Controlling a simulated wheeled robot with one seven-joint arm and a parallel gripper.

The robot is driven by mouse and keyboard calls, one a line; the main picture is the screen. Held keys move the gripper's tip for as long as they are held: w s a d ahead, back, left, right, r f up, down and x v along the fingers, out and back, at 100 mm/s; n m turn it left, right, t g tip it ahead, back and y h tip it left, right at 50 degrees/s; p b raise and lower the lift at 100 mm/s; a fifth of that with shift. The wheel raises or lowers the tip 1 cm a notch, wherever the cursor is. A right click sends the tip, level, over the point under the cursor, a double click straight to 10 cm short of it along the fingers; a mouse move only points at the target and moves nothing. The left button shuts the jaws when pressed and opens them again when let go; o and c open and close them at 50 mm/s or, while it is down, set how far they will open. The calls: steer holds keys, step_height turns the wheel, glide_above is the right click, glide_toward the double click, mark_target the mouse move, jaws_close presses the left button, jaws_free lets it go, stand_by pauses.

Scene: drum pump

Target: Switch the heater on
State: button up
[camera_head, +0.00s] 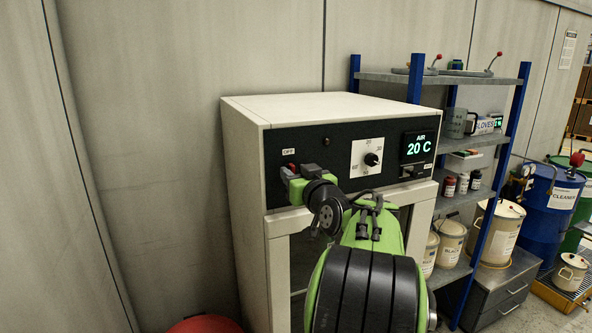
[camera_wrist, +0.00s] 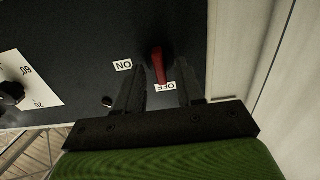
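The heater (camera_head: 245,200) is a pale cabinet with a black control panel. Its display (camera_head: 417,147) reads AIR 20 C. A red switch lever (camera_wrist: 159,66) points at the OFF label (camera_wrist: 166,87) in the wrist view; the ON label (camera_wrist: 123,66) lies to its left. My gripper (camera_wrist: 160,75) is open, with one finger on each side of the lever; I cannot tell whether either touches it. In the head view, my gripper (camera_head: 296,174) is at the panel's left end, just below the OFF label (camera_head: 289,152), and mostly hides the switch.
A dial (camera_head: 371,159) and a small dark lamp (camera_head: 326,142) sit right of the switch. A blue-posted shelf (camera_head: 445,78) with cans stands right of the heater. Blank wall (camera_head: 150,130) is on the left. A red rounded object (camera_head: 205,325) is at the lower left.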

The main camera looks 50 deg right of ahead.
jaws_close()
steer(key=shift+m, duration=0.3)
steer(key=m, duration=0.5)
steer(key=m+p, duration=0.1)
steer(key=m, duration=1.1)
steer(key=shift+s+d+f+p, duration=0.1)
steer(key=shift+f+p, duration=0.15)
steer(key=shift+p, duration=0.15)
steer(key=shift+m, duration=0.3)
jaws_free()
